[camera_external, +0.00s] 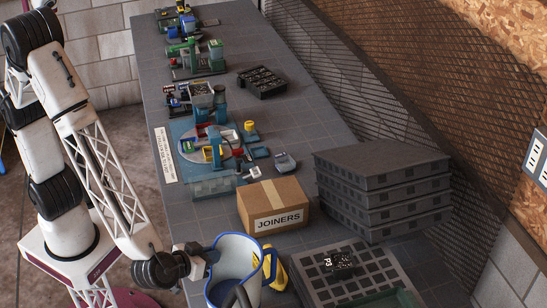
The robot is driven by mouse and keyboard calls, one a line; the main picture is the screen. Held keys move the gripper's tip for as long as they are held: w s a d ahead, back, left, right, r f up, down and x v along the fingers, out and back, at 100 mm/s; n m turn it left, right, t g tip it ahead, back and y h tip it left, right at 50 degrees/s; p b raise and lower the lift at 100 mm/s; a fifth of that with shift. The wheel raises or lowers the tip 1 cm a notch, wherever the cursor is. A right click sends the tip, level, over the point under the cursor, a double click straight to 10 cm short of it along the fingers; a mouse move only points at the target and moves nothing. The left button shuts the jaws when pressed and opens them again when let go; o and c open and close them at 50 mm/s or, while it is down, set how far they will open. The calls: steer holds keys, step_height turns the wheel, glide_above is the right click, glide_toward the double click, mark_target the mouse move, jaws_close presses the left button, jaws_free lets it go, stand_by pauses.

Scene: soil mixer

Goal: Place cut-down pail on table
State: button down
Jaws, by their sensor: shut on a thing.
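The cut-down pail (232,262) is at the bottom centre of the external view. It is pale grey with a blue rim and a blue side handle, and its upper part is cut open. My gripper (207,262) is at the pail's left side and shut on its wall; the fingertips are partly hidden. The pail's bottom is cut off by the picture edge, so I cannot tell whether it touches the table (205,205). The pail stands over the near end of the grey tiled table.
A yellow object (279,268) is just right of the pail, partly hidden by it. A "JOINERS" box (273,205) stands behind. A grid tray (335,270) and stacked dark crates (383,195) are to the right. Small machines (210,140) line the table's far part.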

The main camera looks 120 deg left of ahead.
glide_toward(254, 257)
steer(key=x, duration=0.4)
steer(key=shift+a+f, duration=0.1)
steer(key=shift+f, duration=2.4)
steer(key=c, duration=1.2)
jaws_free()
steer(key=shift+c, duration=0.2)
steer(key=shift+r, duration=0.1)
